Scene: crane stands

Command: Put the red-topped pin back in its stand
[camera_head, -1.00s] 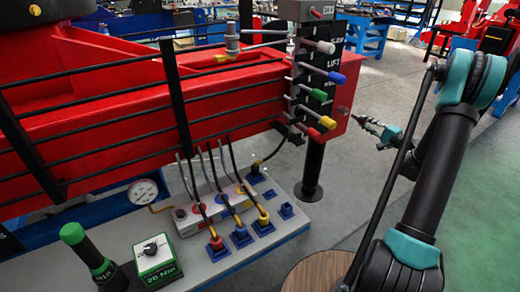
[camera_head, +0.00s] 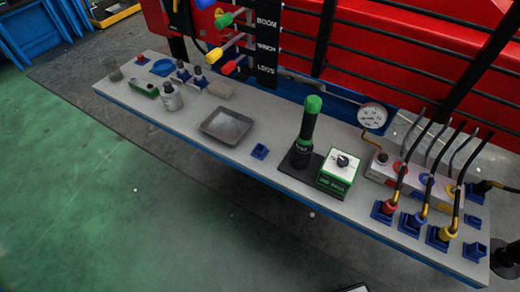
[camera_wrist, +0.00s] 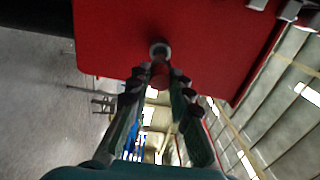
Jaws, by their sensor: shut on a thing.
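In the wrist view my gripper (camera_wrist: 158,85) has its two fingers closed on a small reddish cylinder with a round grey end, which I take to be the red-topped pin (camera_wrist: 159,72). Behind it is a large red panel. My gripper is not in the head view. The head view shows several small blue stands on the grey bench, among them an empty-looking one (camera_head: 259,151) left of the black torque tool and another (camera_head: 474,251) at the right end. I cannot tell which stand belongs to the pin.
The grey bench (camera_head: 220,160) carries a shallow tray (camera_head: 226,126), a green-topped tool (camera_head: 305,133), a green-and-white box (camera_head: 338,171), a gauge (camera_head: 372,116) and hoses in blue holders (camera_head: 438,237). A grey bottle (camera_head: 171,97) stands at left. Green floor in front is clear.

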